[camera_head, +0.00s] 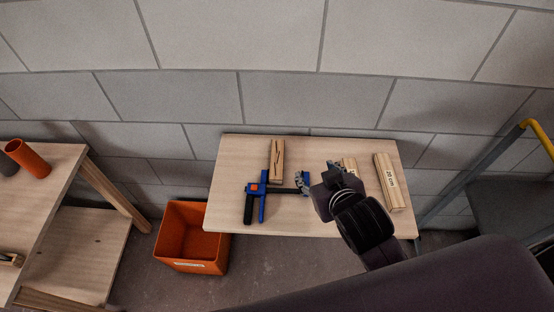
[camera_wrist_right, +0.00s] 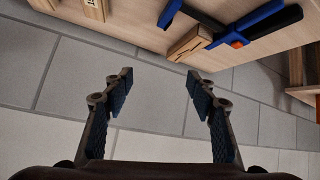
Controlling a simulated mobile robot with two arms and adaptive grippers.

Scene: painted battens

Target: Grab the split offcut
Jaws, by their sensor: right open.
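The split offcut (camera_head: 277,155) is a short pale wood block with a dark crack along its face. It lies on the small table, left of my right gripper and just behind a blue and black clamp (camera_head: 262,203). In the right wrist view the offcut (camera_wrist_right: 188,43) shows near the top, beyond the fingertips and beside the clamp (camera_wrist_right: 235,30). My right gripper (camera_head: 317,176) is open with nothing between its fingers; it also shows in the wrist view (camera_wrist_right: 160,80). It is above the table and apart from the offcut. My left gripper is not in view.
On the small table (camera_head: 230,160), a labelled batten (camera_head: 390,182) lies at the right, and another (camera_head: 349,163) is partly hidden by my gripper. An orange bin (camera_head: 190,240) stands on the floor at left. A block wall (camera_head: 300,100) runs behind.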

